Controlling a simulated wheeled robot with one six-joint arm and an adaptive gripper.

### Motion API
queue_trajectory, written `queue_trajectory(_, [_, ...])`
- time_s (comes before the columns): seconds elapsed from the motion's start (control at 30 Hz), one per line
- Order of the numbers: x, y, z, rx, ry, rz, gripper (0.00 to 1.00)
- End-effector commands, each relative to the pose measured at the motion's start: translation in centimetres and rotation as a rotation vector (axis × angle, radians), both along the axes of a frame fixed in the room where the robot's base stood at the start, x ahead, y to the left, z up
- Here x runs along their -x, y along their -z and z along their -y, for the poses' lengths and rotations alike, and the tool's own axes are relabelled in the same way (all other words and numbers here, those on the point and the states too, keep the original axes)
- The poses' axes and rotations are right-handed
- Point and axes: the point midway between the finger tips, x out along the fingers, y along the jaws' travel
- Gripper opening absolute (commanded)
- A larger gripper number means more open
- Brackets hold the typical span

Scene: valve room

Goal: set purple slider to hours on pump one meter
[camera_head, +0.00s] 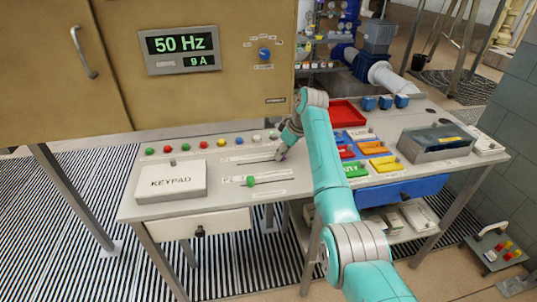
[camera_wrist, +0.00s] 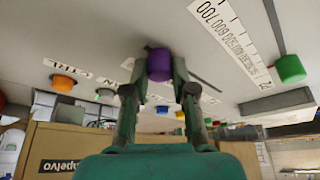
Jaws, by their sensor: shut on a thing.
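The purple slider knob (camera_wrist: 160,64) sits between the fingertips of my gripper (camera_wrist: 158,78) in the wrist view. The fingers are shut on it from both sides. A printed number scale (camera_wrist: 232,42) runs along the panel to the right of the knob there. In the head view my gripper (camera_head: 281,154) is down at the upper slider track (camera_head: 250,161) on the desk, near its right end. The gripper hides the purple knob there. The meter display (camera_head: 180,47) on the cabinet reads "50 Hz" with "9 A" below.
A green slider (camera_head: 249,181) lies on the track in front. A row of coloured buttons (camera_head: 186,147) runs behind. A keypad box (camera_head: 171,180) stands left. A blue knob (camera_head: 264,54) is on the cabinet. Coloured trays and a grey box (camera_head: 436,142) stand right of my arm.

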Motion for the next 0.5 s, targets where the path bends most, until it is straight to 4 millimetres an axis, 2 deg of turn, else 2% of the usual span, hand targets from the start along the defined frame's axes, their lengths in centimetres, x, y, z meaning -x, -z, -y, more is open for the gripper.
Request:
queue_trajectory(0.13, [-0.30, -0.01, 1.04, 0.000, 0.000, 0.001, 0.00])
queue_trajectory(0.5, [-0.41, 0.01, 1.41, 0.003, 0.002, 0.001, 0.00])
